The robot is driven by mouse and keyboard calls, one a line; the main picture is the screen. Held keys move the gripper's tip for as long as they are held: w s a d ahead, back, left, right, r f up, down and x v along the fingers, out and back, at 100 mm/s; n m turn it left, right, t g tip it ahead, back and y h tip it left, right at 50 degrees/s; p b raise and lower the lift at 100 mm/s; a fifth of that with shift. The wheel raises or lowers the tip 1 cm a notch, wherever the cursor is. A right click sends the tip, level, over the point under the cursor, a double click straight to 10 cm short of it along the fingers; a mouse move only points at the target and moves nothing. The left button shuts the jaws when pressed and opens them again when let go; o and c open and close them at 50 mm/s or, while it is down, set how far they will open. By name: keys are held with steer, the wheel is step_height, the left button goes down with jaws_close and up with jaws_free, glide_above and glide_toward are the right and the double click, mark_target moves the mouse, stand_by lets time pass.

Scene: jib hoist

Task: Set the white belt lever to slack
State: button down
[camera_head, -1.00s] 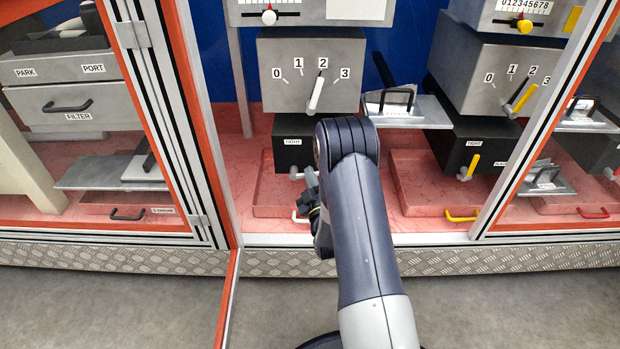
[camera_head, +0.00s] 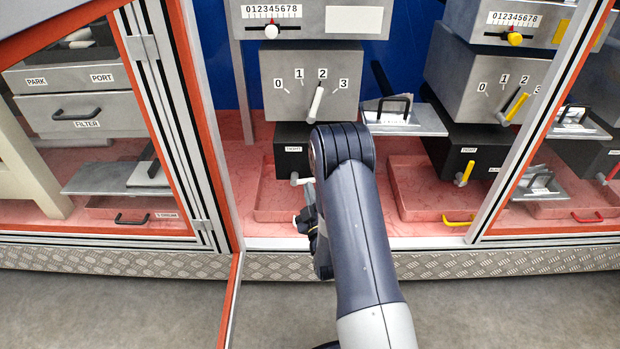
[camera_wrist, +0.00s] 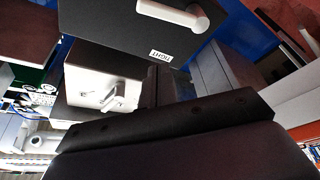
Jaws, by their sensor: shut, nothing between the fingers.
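The white belt lever (camera_head: 299,180) sits low on the front of a black box (camera_head: 290,160) under the white-lever dial unit. A TIGHT label shows at the box's upper left. Any label on the right side is hidden by my arm. My gripper (camera_head: 308,215) is below and slightly right of the lever, partly hidden by my forearm. In the wrist view the lever (camera_wrist: 185,14) is at the top, beside the TIGHT label, and my shut, empty gripper (camera_wrist: 168,85) is apart from it.
The grey dial box (camera_head: 312,85) with its white pointer near 2 is above. A pink tray (camera_head: 268,200) lies below the lever. A similar yellow lever (camera_head: 464,173) is to the right. Orange-edged frame posts (camera_head: 205,130) bound the bay on both sides.

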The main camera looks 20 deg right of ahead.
mark_target(310, 179)
steer(key=v, duration=0.3)
steer(key=shift+s+a+f, duration=0.2)
steer(key=shift+a+f, duration=0.05)
steer(key=shift+a, duration=0.15)
steer(key=w+d, duration=0.1)
steer(key=w, duration=0.2)
steer(key=w+d+b, duration=0.1)
steer(key=w, duration=0.2)
steer(key=w+d+b, duration=0.1)
steer(key=w, duration=0.2)
steer(key=shift+r, duration=0.2)
steer(key=shift+f, duration=0.4)
steer(key=shift+r, duration=0.1)
